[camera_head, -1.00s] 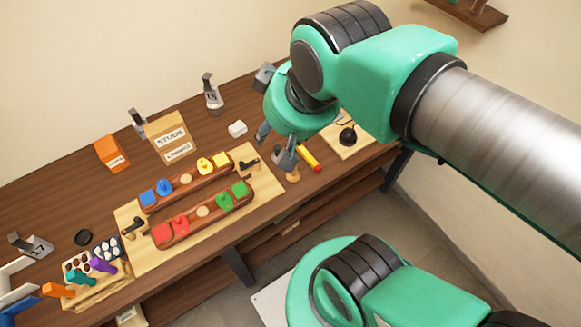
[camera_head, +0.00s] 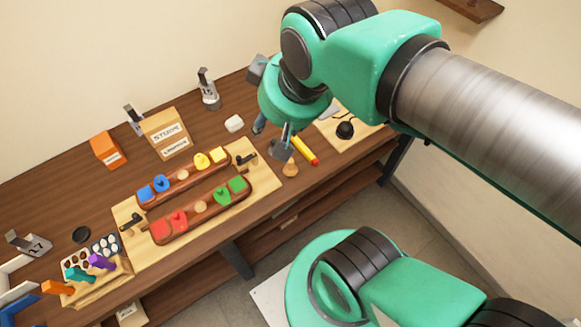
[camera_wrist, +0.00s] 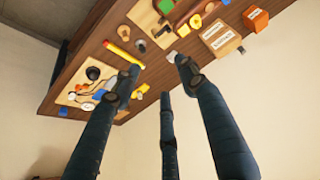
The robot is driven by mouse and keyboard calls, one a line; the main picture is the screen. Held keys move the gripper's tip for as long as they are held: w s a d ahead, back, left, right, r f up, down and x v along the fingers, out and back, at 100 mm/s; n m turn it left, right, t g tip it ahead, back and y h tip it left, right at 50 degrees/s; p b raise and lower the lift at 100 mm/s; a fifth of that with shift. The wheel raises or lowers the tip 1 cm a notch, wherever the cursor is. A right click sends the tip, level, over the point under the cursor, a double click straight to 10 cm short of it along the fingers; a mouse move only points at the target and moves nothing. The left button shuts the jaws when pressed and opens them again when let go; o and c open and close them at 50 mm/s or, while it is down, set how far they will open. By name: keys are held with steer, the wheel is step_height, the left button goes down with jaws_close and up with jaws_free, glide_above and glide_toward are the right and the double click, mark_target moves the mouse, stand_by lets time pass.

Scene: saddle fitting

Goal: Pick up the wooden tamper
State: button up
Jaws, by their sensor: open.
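The wooden tamper (camera_head: 290,169) is a small pale knob-like piece. It stands on the brown workbench (camera_head: 325,170) near its front edge, just left of a yellow stick with a red end (camera_head: 305,150). In the wrist view what looks like the tamper (camera_wrist: 124,32) is a small round tan shape beyond the fingertips. My gripper (camera_head: 271,140) is open and empty, above the bench and just behind the tamper. One fingertip appears just above the tamper in the head view; the gap is hard to judge. The wrist view shows the spread dark fingers (camera_wrist: 158,76).
To the left lies a pale board (camera_head: 128,215) with two brown curved holders of coloured pieces. A second board with a black knob (camera_head: 345,130) lies to the right.

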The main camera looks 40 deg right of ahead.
steer(key=w+d+f+n+g, duration=0.25)
steer(key=w+d+f, duration=0.25)
steer(key=w+f, duration=0.4)
steer(key=n+g, duration=0.2)
steer(key=g, duration=0.1)
glide_above(290, 163)
step_height(290, 163, down, 16)
steer(key=shift+w+d+f, duration=0.1)
steer(key=shift+w+d, duration=0.2)
steer(key=shift+d, duration=0.1)
steer(key=shift+f+b, duration=0.75)
steer(key=shift+f, duration=3.5)
steer(key=shift+w+f+b, duration=0.1)
steer(key=shift+f+b, duration=0.65)
steer(key=shift+f, duration=1.85)
steer(key=shift+c, duration=0.5)
